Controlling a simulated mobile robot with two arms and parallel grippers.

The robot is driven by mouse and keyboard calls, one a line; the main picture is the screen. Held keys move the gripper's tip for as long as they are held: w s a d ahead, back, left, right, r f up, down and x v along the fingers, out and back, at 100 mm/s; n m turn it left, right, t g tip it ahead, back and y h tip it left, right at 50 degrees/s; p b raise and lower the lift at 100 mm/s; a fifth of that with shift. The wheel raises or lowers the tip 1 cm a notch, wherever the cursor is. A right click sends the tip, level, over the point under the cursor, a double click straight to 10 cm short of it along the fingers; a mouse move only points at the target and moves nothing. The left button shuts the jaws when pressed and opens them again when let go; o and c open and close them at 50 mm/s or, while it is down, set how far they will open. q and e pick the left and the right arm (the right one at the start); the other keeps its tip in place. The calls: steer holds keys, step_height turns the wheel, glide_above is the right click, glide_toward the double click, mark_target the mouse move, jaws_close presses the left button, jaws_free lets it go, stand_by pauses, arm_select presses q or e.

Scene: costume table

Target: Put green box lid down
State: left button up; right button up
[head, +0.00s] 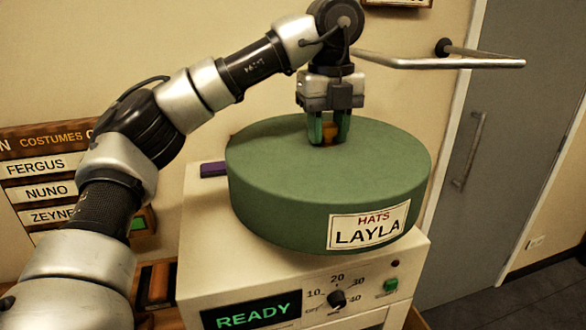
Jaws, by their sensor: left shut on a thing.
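The green round box lid (290,185) carries a label reading "HATS LAYLA" on its front side. It is over the top of a cream machine (205,240); I cannot tell whether it touches the top or hangs just above it. My left gripper (328,132) points down at the middle of the lid's top. It is shut on the small orange-brown knob (330,134) there. The underside of the lid is hidden. My right gripper is not in view.
The machine's front has a display (252,312) reading "READY", a dial (337,299) and a green button (390,286). A purple block (213,169) lies at the machine's back left. A costume name board (45,180) is at left, a wall rail (450,63) behind, a grey door (510,130) at right.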

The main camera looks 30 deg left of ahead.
mark_target(290, 131)
arm_select(q)
steer(key=shift+s+a+f, duration=0.1)
steer(key=shift+a+f, duration=0.2)
steer(key=shift+a, duration=0.35)
steer(key=shift+s+a+f, duration=0.1)
steer(key=shift+a+f, duration=0.2)
steer(key=shift+a, duration=0.3)
steer(key=a, duration=0.1)
steer(key=a+f, duration=0.2)
steer(key=a, duration=0.1)
steer(key=shift+w+f+p, duration=0.25)
steer(key=shift+w+p, duration=0.05)
steer(key=shift+w, duration=0.1)
steer(key=shift+w+a+f, duration=0.25)
steer(key=shift+a+f, duration=0.55)
step_height(290, 131, down, 4)
steer(key=shift+s+d+r, duration=0.15)
steer(key=shift+r, duration=0.05)
steer(key=o, duration=0.7)
steer(key=shift+c, duration=0.2)
steer(key=o, duration=0.3)
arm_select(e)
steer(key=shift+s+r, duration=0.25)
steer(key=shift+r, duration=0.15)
